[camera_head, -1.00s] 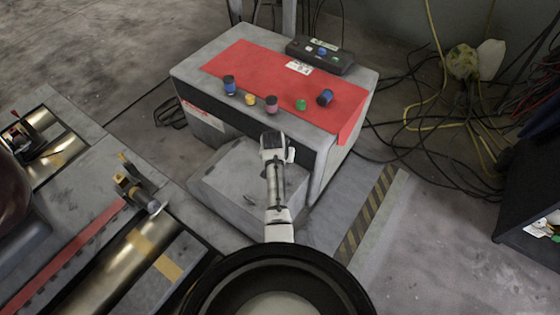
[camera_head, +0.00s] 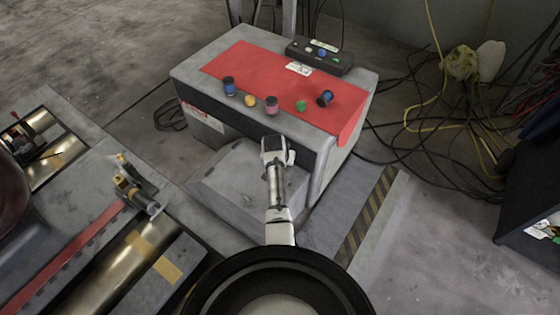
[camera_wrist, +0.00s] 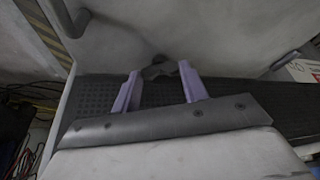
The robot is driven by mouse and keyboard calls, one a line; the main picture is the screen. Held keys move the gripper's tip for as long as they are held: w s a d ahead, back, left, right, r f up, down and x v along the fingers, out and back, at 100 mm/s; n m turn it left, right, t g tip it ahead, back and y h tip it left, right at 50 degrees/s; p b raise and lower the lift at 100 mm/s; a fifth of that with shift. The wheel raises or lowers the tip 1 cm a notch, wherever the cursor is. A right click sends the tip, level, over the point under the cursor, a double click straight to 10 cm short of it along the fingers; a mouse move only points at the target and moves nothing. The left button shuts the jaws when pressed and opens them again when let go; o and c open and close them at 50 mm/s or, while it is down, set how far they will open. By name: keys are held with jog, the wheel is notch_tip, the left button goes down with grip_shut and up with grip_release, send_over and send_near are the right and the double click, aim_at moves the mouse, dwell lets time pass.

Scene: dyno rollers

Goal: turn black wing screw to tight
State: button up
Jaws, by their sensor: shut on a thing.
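The black wing screw (camera_wrist: 160,69) shows in the wrist view as a small dark piece against the grey face of the machine. My gripper (camera_wrist: 158,72) has its two purple-grey fingers on either side of it, shut on it. The fingertips partly cover its ends, and I cannot tell how tight it is. In the head view my gripper (camera_head: 274,137) reaches the front of the grey machine with the red top (camera_head: 240,58); the screw is hidden there.
Rollers (camera_head: 130,262) lie at the left. Cables lie on the floor at the right.

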jog(key=shift+a+m+h+p, duration=0.15)
jog(key=shift+m+h+p, duration=0.15)
jog(key=shift+m, duration=0.8)
jog(key=shift+w+m+g+h, duration=0.1)
jog(key=shift+m+g+h, duration=0.3)
jog(key=shift+m, duration=0.8)
jog(key=o, duration=1)
jog(key=p+v, duration=0.2)
jog(key=v, duration=1.1)
jog(key=shift+a+r, duration=0.2)
jog(key=shift+r, duration=0.15)
